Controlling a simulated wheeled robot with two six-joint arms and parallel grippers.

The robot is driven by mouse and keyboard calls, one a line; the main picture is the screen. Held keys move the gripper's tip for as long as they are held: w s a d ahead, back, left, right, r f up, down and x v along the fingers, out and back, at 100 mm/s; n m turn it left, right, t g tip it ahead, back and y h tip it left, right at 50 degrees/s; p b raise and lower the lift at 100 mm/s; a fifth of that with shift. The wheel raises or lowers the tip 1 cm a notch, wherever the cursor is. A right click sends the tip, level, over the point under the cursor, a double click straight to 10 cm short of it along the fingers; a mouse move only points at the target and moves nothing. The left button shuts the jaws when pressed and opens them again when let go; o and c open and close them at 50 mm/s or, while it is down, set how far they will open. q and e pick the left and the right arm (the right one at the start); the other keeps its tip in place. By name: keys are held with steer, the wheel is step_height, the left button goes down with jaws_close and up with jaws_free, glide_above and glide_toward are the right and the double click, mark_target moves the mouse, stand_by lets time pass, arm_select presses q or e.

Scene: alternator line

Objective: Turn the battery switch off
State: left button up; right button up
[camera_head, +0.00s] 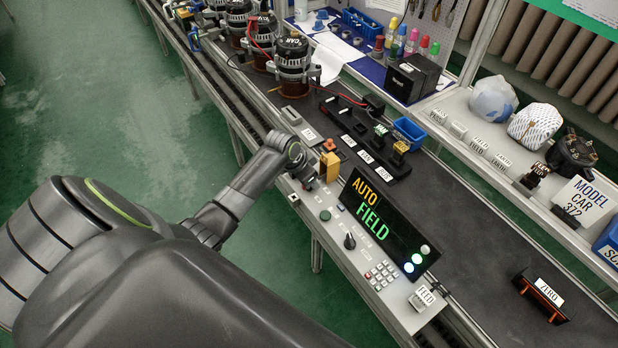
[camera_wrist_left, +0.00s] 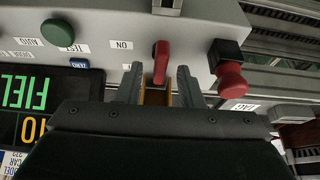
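The battery switch appears to be the red lever (camera_wrist_left: 161,61) on the grey panel in the left wrist view, with an ON label (camera_wrist_left: 121,45) to its left. The lever stands upright in that picture. My left gripper (camera_wrist_left: 160,84) is open, one finger on each side of the lever, with gaps showing on both sides. In the head view my left gripper (camera_head: 309,181) is over the left end of the control panel and hides the lever there. My right gripper is in neither view.
A red knob on a black block (camera_wrist_left: 230,78) stands close right of the gripper in the wrist view. In the head view, a yellow block (camera_head: 330,166) stands beside the gripper. The AUTO FIELD display (camera_head: 385,226), black rotary knob (camera_head: 349,241) and keypad (camera_head: 381,275) are nearby.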

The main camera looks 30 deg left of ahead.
arm_select(q)
steer(key=v, duration=1.7)
steer(key=shift+r, duration=0.2)
steer(key=shift+s+f, duration=0.1)
